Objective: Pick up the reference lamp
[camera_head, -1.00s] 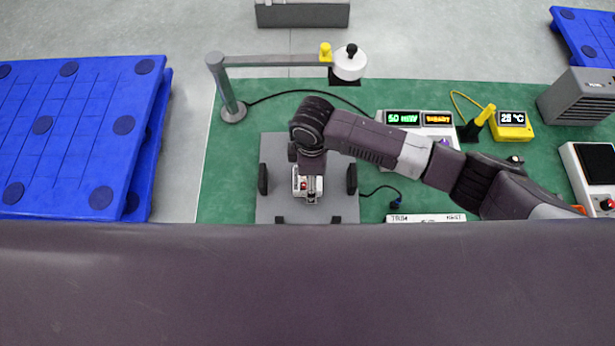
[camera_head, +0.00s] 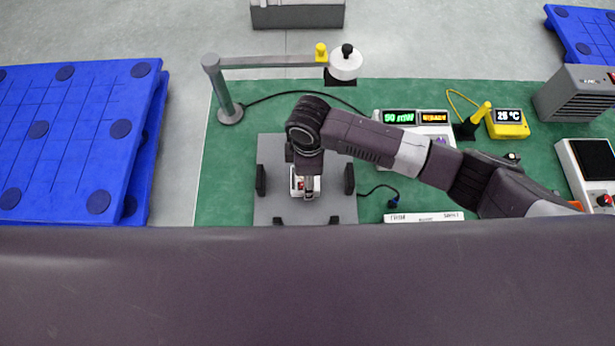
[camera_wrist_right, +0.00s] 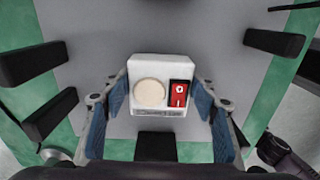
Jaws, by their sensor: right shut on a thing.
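The reference lamp is a small white box with a round cream disc and a red switch panel. It shows in the right wrist view (camera_wrist_right: 160,83) between the two blue-padded fingers. My right gripper (camera_wrist_right: 158,112) is shut on it, one pad at each side. In the head view the lamp (camera_head: 298,185) shows partly below my right gripper (camera_head: 305,190), over the grey plate (camera_head: 285,208). I cannot tell whether the lamp touches the plate. My left gripper is not in view.
Black blocks (camera_head: 261,180) stand around the grey plate. A post with a horizontal arm (camera_head: 270,61) carries a white round head (camera_head: 345,63) behind. A meter with green digits (camera_head: 398,117), a yellow thermometer (camera_head: 507,122) and a grey vented box (camera_head: 575,93) stand on the green mat (camera_head: 225,170).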

